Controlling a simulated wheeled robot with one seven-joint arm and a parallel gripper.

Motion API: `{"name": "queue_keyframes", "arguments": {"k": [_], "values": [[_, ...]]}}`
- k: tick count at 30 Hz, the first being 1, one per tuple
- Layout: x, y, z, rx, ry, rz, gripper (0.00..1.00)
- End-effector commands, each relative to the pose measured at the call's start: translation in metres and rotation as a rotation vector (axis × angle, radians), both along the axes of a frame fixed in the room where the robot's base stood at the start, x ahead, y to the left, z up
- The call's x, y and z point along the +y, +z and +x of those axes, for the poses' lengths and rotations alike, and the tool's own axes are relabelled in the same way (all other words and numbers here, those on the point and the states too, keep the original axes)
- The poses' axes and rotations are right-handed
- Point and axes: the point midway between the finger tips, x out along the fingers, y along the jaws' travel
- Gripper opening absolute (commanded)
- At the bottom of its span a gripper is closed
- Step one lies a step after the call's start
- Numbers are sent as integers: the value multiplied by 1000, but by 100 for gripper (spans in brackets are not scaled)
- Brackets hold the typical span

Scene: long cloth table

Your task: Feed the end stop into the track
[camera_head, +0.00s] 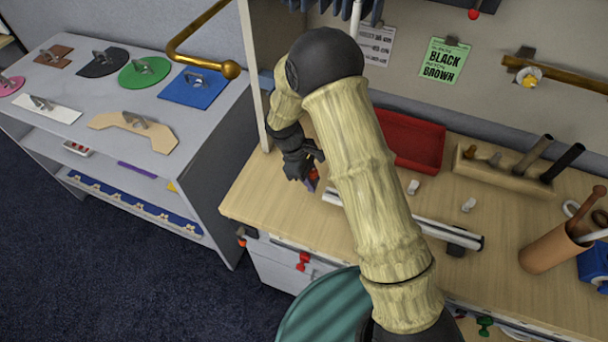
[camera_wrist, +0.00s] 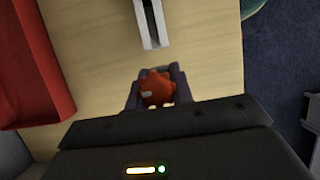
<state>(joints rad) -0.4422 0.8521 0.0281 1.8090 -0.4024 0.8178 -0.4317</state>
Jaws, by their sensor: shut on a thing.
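The track (camera_head: 440,229) is a pale rail with a dark slot, lying on the wooden bench; my arm hides its middle in the head view. Its near end (camera_wrist: 150,24) shows at the top of the wrist view. My gripper (camera_head: 312,183) is just left of the track's left end. In the wrist view my gripper (camera_wrist: 157,80) is shut on an orange-red piece (camera_wrist: 157,91), which appears to be the end stop. A greyish part shows at its front, between the fingertips. The held piece is apart from the track and roughly lined up with it.
A red tray (camera_head: 418,142) lies behind the track. Two small pale pieces (camera_head: 413,187) (camera_head: 468,204) stand near it. A wooden holder with pegs (camera_head: 510,172) and a brown cup (camera_head: 548,246) are at the right. A grey shelf unit (camera_head: 85,105) stands left.

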Motion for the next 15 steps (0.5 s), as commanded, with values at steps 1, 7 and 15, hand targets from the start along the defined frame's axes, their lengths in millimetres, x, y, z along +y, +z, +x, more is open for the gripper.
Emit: {"name": "queue_keyframes", "arguments": {"k": [1, 7, 15], "values": [[-4, 0, -1, 0, -1, 0, 0], [-11, 0, -4, 0, 0, 0, 0], [-11, 0, -4, 0, 0, 0, 0]]}}
